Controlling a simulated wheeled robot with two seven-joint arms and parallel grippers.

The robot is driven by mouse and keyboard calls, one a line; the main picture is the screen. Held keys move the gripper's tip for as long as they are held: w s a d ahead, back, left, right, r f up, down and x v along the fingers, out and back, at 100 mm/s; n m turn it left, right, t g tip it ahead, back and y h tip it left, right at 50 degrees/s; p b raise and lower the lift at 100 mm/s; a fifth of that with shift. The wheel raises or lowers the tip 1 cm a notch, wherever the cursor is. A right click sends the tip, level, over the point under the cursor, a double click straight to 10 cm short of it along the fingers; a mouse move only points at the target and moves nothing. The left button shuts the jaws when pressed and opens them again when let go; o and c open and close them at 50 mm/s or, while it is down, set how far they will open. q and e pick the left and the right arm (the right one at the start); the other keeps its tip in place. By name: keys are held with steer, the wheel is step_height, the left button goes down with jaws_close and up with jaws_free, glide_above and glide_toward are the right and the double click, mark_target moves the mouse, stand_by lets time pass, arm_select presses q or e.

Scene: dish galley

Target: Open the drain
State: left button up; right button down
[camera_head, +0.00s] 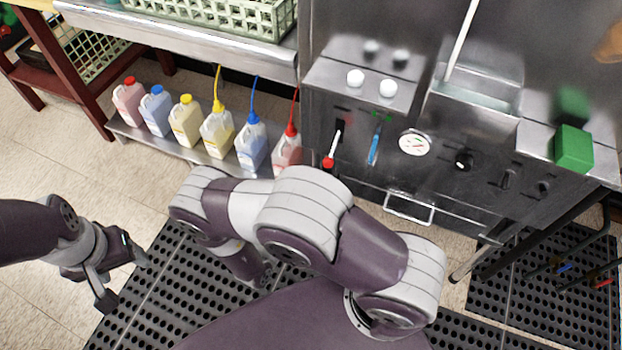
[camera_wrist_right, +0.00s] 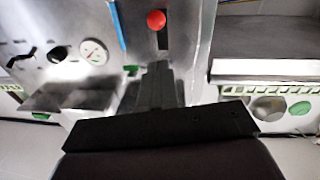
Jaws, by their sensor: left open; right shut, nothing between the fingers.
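The machine's steel front panel carries a lever with a white rod and a red knob (camera_head: 328,162); it leans down and out from a dark slot. I cannot read which control is the drain. In the right wrist view the red knob (camera_wrist_right: 156,20) is beyond the fingertips, with a visible gap. My right gripper (camera_wrist_right: 155,72) is shut and empty, pointing toward the panel; in the head view my right arm hides it. A blue handle (camera_head: 375,146) hangs right of the lever. My left gripper (camera_head: 126,277) is open and empty above the floor at lower left, far from the panel.
A gauge (camera_head: 414,143) and a black knob (camera_head: 464,160) are right of the handle. Several bottles, including a red-capped one (camera_head: 288,150), stand on a low shelf (camera_head: 215,157) to the left. A green block (camera_head: 573,149) sits at right. Perforated mats (camera_head: 150,310) cover the floor.

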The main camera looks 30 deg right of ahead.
steer(key=shift+f+v, duration=0.15)
steer(key=shift+v, duration=0.8)
steer(key=shift+f+v, duration=0.2)
steer(key=shift+v, duration=0.75)
steer(key=shift+f+v, duration=0.15)
steer(key=shift+v, duration=0.8)
steer(key=shift+w, duration=0.1)
